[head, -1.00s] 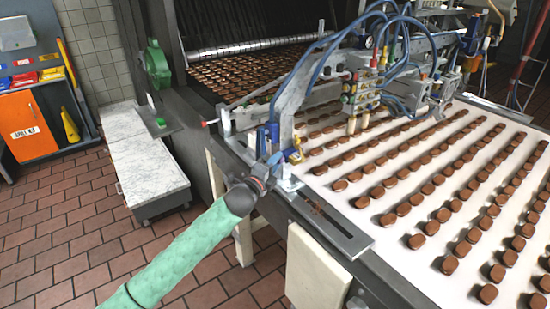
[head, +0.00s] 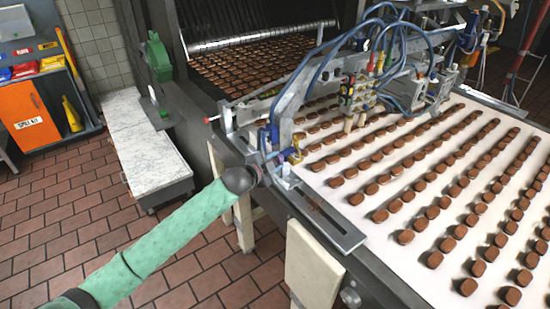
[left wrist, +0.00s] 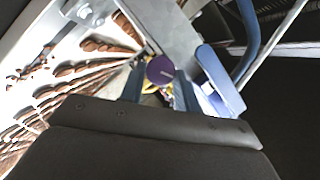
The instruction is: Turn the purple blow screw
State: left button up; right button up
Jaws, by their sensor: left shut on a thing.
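The purple screw (left wrist: 160,70) shows as a round knob with a pale mark on its face in the left wrist view. It sits between the blue-grey fingers of my left gripper (left wrist: 160,82), which is shut on it. In the head view my left gripper (head: 271,160) is at the near left corner of the depositing machine, beside a blue part (head: 265,137) and a yellow part (head: 294,153). I cannot make out the purple screw there. My right gripper is not in view.
The machine frame (head: 290,95) with blue hoses spans the white conveyor (head: 400,258), which carries rows of chocolate sandwiches. A metal plate (head: 345,233) lies along the belt's near edge. A marble-topped bench (head: 150,155) stands left, with brick floor (head: 60,225) open nearby.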

pick_arm(q)
jog(key=shift+w+n+g+p, duration=0.1)
jog(key=shift+n+g+p, duration=0.3)
jog(key=shift+n, duration=0.4)
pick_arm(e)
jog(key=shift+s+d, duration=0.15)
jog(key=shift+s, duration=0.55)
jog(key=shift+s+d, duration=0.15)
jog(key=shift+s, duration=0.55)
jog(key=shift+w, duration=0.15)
pick_arm(q)
jog(key=o, duration=1)
jog(key=shift+a, duration=0.1)
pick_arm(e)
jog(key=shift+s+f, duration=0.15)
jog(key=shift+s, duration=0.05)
pick_arm(q)
jog(key=shift+s+a, duration=0.25)
jog(key=shift+s, duration=0.05)
jog(key=shift+b+v, duration=1.85)
jog(key=shift+v, duration=1.7)
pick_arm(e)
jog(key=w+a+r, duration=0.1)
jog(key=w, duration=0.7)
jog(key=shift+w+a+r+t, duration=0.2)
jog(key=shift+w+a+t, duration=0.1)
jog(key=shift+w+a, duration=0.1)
pick_arm(q)
jog(key=shift+r, duration=0.1)
